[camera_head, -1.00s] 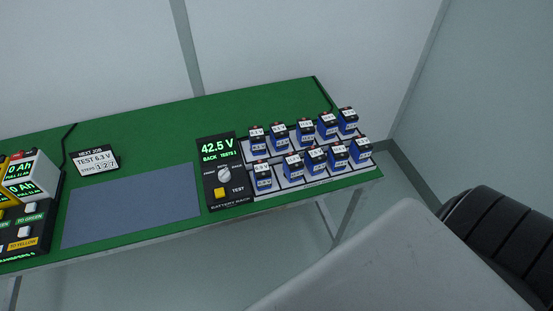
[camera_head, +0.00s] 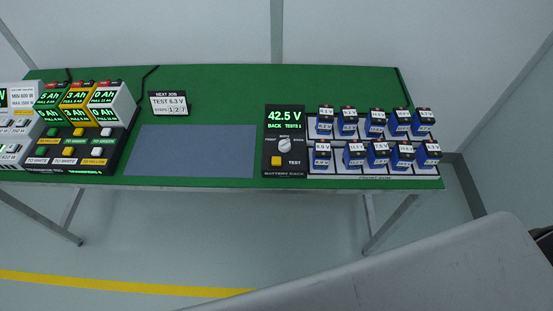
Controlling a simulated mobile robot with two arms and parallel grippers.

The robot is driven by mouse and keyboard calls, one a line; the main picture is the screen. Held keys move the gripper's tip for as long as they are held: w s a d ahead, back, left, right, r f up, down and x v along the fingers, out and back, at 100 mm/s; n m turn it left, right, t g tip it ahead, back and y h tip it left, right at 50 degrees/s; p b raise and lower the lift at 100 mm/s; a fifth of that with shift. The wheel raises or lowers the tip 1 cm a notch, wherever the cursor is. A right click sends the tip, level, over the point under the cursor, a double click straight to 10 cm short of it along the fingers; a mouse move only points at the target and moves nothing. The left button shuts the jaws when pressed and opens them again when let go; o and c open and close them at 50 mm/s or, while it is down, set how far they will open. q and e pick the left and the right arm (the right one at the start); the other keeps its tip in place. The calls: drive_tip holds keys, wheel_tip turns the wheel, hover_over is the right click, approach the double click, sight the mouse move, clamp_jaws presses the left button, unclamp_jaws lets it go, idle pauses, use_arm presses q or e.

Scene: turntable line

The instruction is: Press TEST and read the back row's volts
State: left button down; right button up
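The battery rack's black panel (camera_head: 284,165) stands right of the middle of the green table. Its display (camera_head: 285,119) reads "42.5 V" in green, with "BACK" and a small tests count below; the last digit is hard to read. A white selector dial (camera_head: 285,145) sits below the display. I cannot tell its exact pointing. The yellow TEST button (camera_head: 277,161) is under the dial. Several blue batteries with white voltage labels stand in two rows, the back row (camera_head: 349,125) and the front row (camera_head: 354,157). Neither gripper is in view.
A "NEXT JOB" sign (camera_head: 169,104) reads "TEST 6.3 V" with steps 1, 2 and another. A grey-blue mat (camera_head: 192,150) lies empty left of the panel. The transfer unit (camera_head: 70,150) with Ah displays stands at the left. A yellow line (camera_head: 120,285) runs along the floor.

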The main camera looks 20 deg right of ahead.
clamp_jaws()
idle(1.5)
